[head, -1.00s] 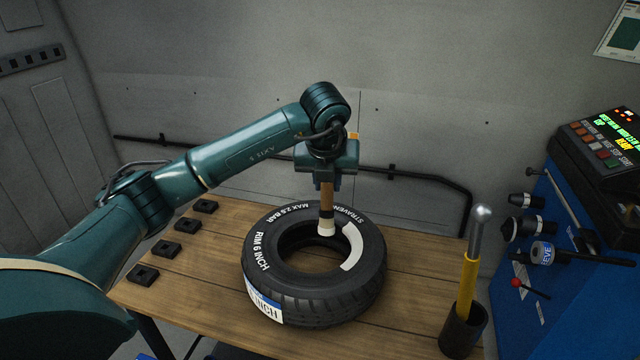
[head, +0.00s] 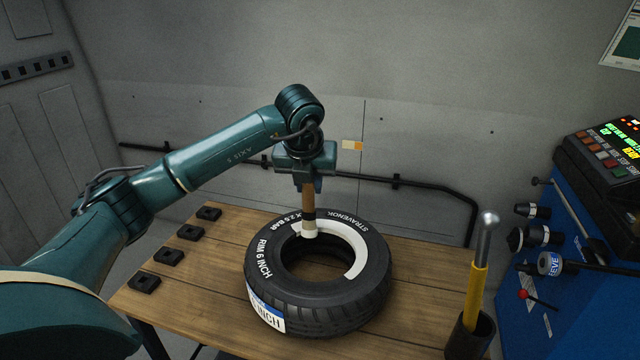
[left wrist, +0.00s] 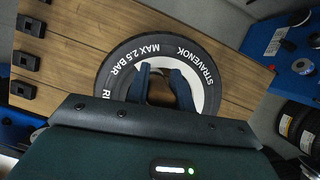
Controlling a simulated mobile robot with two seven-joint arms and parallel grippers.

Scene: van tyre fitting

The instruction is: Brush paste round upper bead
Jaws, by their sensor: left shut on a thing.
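A black tyre (head: 318,307) with white lettering lies flat on the wooden table; it also shows in the left wrist view (left wrist: 118,60). A white band of paste (head: 354,250) covers the tyre's upper bead along the far and right side. The near and left bead is bare black. My left gripper (head: 306,186) is shut on the brush (head: 308,210), which has a wooden handle, a dark collar and pale bristles. The brush stands nearly upright, its bristles at the far left end of the white band. In the left wrist view the fingers (left wrist: 163,85) hide most of the brush. My right gripper is not in view.
Several black blocks (head: 168,257) line the left side of the wooden table (head: 215,290). A yellow-handled tool (head: 474,285) stands in a dark holder at the front right. A blue machine (head: 590,300) stands at right. A black rail (head: 420,182) runs along the wall behind.

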